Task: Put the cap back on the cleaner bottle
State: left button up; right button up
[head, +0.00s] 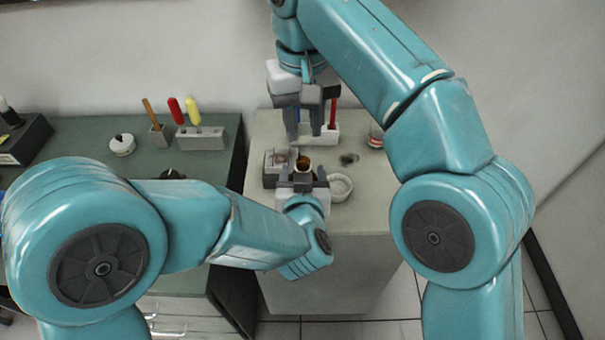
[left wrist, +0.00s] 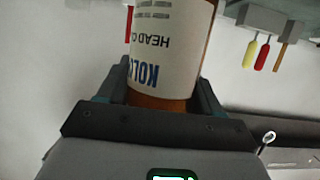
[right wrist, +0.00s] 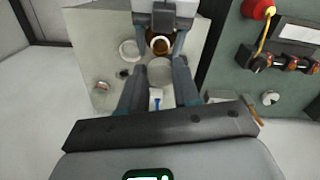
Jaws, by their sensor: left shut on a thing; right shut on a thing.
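The cleaner bottle (head: 303,163) is amber, upright and uncapped, its dark open mouth facing up. My left gripper (head: 303,178) is shut around it above the light cabinet top. In the left wrist view the bottle (left wrist: 168,50) shows its white label with blue lettering; in the right wrist view its mouth (right wrist: 160,46) shows. My right gripper (head: 305,130) is above and behind the bottle, pointing down. It is shut on the cap (right wrist: 159,71), a pale round piece between its fingers, apart from the bottle mouth. The cap is hard to make out in the head view.
A white round dish (head: 341,188) stands right of the bottle, with a small dark item (head: 349,159) and a jar (head: 375,140) behind. A white rack with a red-handled tool (head: 333,113) is behind my right gripper. A grey box (head: 270,180) is left of the bottle.

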jog(key=shift+w+a+f, duration=0.15)
jog(key=shift+w, duration=0.05)
jog(key=shift+s+f, duration=0.2)
jog(key=shift+f, duration=0.35)
jog(key=shift+w+f, duration=0.2)
jog(key=shift+f, duration=1.1)
jog(key=shift+s, duration=0.15)
jog(key=shift+f, duration=0.1)
jog(key=shift+f, duration=0.1)
jog(key=shift+f, duration=0.8)
